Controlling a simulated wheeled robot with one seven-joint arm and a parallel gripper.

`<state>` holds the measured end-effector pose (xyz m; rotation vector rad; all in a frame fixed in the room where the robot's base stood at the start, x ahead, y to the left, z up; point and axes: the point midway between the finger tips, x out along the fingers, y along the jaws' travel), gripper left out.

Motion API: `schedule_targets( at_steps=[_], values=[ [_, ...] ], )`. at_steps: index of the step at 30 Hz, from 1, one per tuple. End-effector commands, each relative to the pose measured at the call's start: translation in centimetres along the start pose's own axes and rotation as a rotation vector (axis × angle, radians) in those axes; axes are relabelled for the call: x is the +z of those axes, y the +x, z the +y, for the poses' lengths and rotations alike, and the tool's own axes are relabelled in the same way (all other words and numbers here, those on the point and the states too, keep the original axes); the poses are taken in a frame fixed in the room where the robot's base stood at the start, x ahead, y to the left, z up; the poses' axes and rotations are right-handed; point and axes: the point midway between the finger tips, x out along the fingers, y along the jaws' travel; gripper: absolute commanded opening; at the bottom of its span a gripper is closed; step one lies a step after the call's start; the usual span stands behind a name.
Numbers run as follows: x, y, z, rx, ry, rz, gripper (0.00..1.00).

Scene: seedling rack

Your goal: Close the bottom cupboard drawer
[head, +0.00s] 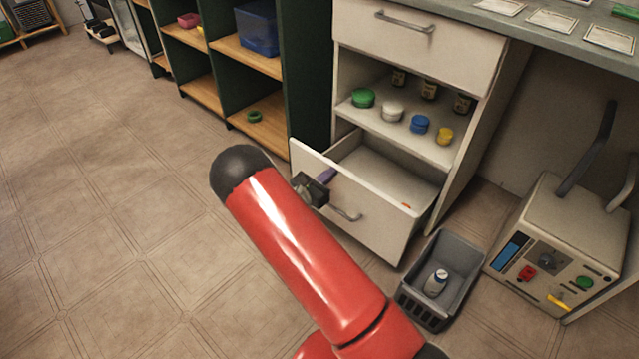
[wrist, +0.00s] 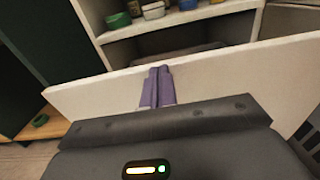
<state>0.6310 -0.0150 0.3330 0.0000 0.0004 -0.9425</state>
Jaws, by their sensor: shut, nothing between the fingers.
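The bottom cupboard drawer (head: 375,224) is pulled out of the white cupboard, with its inside showing behind the front panel. A metal handle (head: 346,213) sits on that front. My gripper (head: 328,175) is at the upper left part of the drawer front, its purple fingers together and empty. In the wrist view the fingers (wrist: 158,86) point at the outer face of the drawer front (wrist: 90,98), near its top edge. I cannot tell whether they touch it. My red arm hides part of the floor before the drawer. A small orange thing (head: 406,206) lies inside the drawer.
Above, an open shelf (head: 400,125) holds several coloured jars, and a top drawer (head: 420,40) is shut. A grey crate (head: 452,262) with a white bottle (head: 436,283) stands right of the drawer, near a beige machine (head: 560,240). Floor at left is clear.

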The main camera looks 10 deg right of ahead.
Motion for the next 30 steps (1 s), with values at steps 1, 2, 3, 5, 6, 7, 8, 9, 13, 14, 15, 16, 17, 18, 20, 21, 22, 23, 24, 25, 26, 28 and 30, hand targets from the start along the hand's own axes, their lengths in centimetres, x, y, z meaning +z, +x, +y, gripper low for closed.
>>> schedule_targets(
  at_steps=[1,2,3,5,6,7,8,9,13,14,15,16,17,18,20,21,22,23,24,25,26,28,30],
  values=[
    [-0.1,1.1,-0.1,-0.003,0.0,-0.003,0.0],
    [-0.1,1.7,-0.1,-0.003,0.0,-0.002,0.0],
    [-0.2,2.4,-0.1,-0.004,0.0,-0.002,0.0],
    [-0.2,3.6,-0.1,-0.003,0.0,-0.002,0.0],
    [-0.2,4.3,-0.1,-0.003,0.0,-0.002,0.0],
    [-0.2,4.9,-0.1,-0.004,0.0,-0.002,0.0],
    [-0.2,5.5,-0.1,-0.004,0.0,-0.002,0.0],
    [-0.2,6.3,-0.1,-0.003,0.001,-0.002,0.0],
    [-0.2,8.7,-0.1,-0.003,0.001,-0.003,0.0],
    [-0.2,9.2,-0.1,-0.003,0.001,-0.002,0.0],
    [-0.2,9.9,-0.1,-0.002,0.0,-0.002,0.0],
    [-0.2,10.5,-0.1,-0.002,0.0,-0.003,0.0],
    [-0.2,11.0,-0.1,-0.003,0.0,-0.003,0.0],
    [-0.2,11.6,-0.1,-0.002,0.0,-0.002,0.0],
    [-0.2,12.5,-0.1,-0.002,0.001,-0.002,0.0],
    [-0.2,13.0,-0.1,-0.002,0.001,-0.001,0.0],
    [-0.2,13.4,-0.1,-0.002,0.0,-0.001,0.0],
    [-0.2,13.8,-0.1,-0.001,0.0,-0.002,0.0],
    [-0.1,14.2,-0.1,-0.001,0.0,-0.002,0.0],
    [-0.1,14.5,-0.1,-0.001,0.0,-0.002,0.0],
    [-0.1,14.8,-0.1,-0.001,0.0,-0.001,0.0],
    [-0.1,15.4,-0.1,-0.001,0.0,-0.001,0.0],
    [-0.1,15.8,0.0,-0.001,0.0,-0.001,0.0]
  ],
)
